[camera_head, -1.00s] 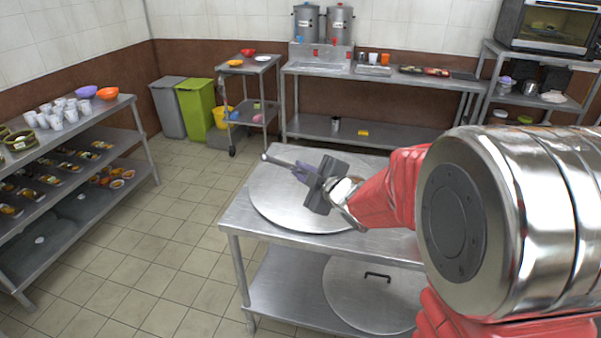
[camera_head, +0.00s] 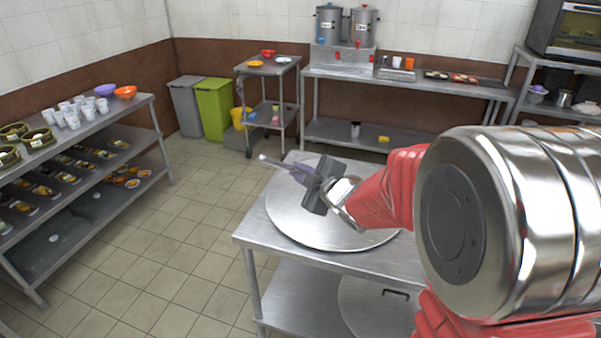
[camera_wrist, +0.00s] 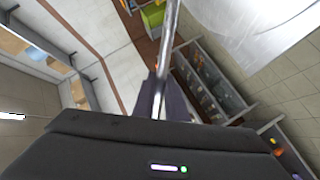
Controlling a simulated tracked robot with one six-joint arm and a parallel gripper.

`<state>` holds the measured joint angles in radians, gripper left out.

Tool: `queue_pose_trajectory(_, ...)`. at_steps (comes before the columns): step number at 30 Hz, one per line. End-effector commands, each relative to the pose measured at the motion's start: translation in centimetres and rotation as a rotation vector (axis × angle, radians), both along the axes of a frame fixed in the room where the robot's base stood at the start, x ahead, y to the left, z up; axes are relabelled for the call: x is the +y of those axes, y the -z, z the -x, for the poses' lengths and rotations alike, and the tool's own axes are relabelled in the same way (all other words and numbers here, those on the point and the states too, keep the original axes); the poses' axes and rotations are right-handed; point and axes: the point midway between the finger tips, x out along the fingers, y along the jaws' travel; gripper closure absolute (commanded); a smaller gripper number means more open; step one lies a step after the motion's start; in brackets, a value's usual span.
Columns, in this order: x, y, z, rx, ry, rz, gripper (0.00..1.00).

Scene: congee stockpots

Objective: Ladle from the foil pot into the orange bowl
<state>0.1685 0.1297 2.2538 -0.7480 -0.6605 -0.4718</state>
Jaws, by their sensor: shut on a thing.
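My gripper (camera_head: 306,176) is shut on a thin metal rod (camera_head: 274,162), which looks like the ladle's handle. It is held over the steel table at the picture's middle right. In the wrist view the shiny rod (camera_wrist: 168,45) runs up from between the dark fingers (camera_wrist: 165,98). The ladle's cup cannot be made out in either view. An orange bowl (camera_head: 125,92) sits on the top of the left shelf rack, next to a purple bowl (camera_head: 105,90). I cannot make out a foil pot in these views.
A large round steel lid (camera_head: 290,215) lies on the table below my gripper. White cups (camera_head: 75,112) crowd the rack top. A small cart (camera_head: 270,72) holds a red bowl (camera_head: 268,53). Tiled floor (camera_head: 195,220) is clear between rack and table.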

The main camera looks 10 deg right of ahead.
Motion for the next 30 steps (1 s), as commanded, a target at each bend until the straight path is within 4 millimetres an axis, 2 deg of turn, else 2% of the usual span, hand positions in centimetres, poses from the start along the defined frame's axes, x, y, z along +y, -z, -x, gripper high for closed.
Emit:
queue_pose_trajectory(8,0.9,-0.1,0.0,-0.002,-0.015,0.000,1.00)
queue_pose_trajectory(14,-0.5,-0.3,0.4,-0.003,0.014,-0.001,1.00)
queue_pose_trajectory(20,-4.4,-0.6,1.7,-0.003,0.093,-0.003,1.00)
queue_pose_trajectory(30,-12.8,-1.2,5.7,-0.004,0.283,-0.012,1.00)
